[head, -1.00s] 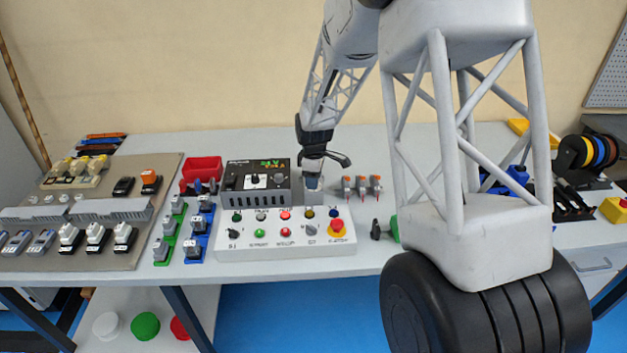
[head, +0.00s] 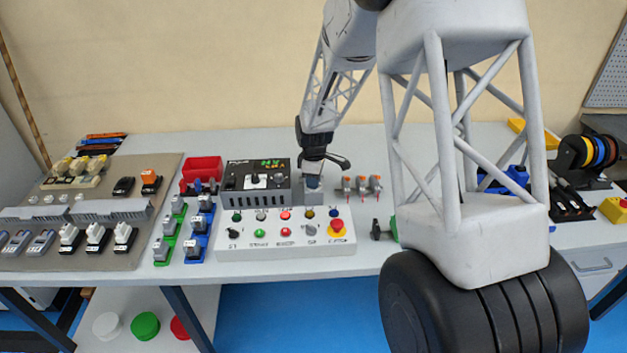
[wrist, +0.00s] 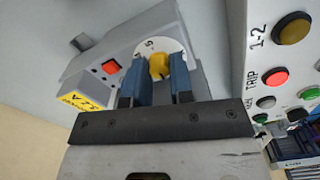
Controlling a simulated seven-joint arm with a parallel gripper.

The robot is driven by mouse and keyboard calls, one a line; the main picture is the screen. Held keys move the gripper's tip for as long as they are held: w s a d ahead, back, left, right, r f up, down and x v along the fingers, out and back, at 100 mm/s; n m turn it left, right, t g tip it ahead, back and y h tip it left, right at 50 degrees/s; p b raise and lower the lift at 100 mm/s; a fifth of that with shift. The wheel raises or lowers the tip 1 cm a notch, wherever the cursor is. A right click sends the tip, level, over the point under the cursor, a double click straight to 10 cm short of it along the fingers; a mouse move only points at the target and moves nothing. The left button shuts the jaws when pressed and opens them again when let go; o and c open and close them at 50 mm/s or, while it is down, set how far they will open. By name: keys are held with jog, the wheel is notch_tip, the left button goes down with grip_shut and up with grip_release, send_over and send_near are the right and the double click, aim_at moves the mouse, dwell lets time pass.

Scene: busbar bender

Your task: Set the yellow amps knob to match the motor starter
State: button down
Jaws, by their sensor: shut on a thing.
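The yellow amps knob (wrist: 158,66) sits on a white round dial (wrist: 148,50) on the face of a grey motor starter (wrist: 120,50). In the wrist view my gripper (wrist: 158,80) has its two blue fingers on either side of the knob and is shut on it. The finger ends hide part of the knob and dial, so the exact setting is unclear. The starter has a red button (wrist: 110,67) and a yellow label (wrist: 86,101) that seems to read 3.2 A. In the head view my gripper (head: 313,182) is down at the starter (head: 322,198), hiding the knob.
A white control box (head: 262,248) with coloured buttons stands just in front of the starter. A black-topped device (head: 240,180) stands close on the left. Several grey-and-orange parts (head: 361,185) stand to the right. Open table lies behind.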

jog(key=m, duration=1.3)
jog(key=shift+m, duration=2.4)
jog(key=c, duration=1)
grip_release()
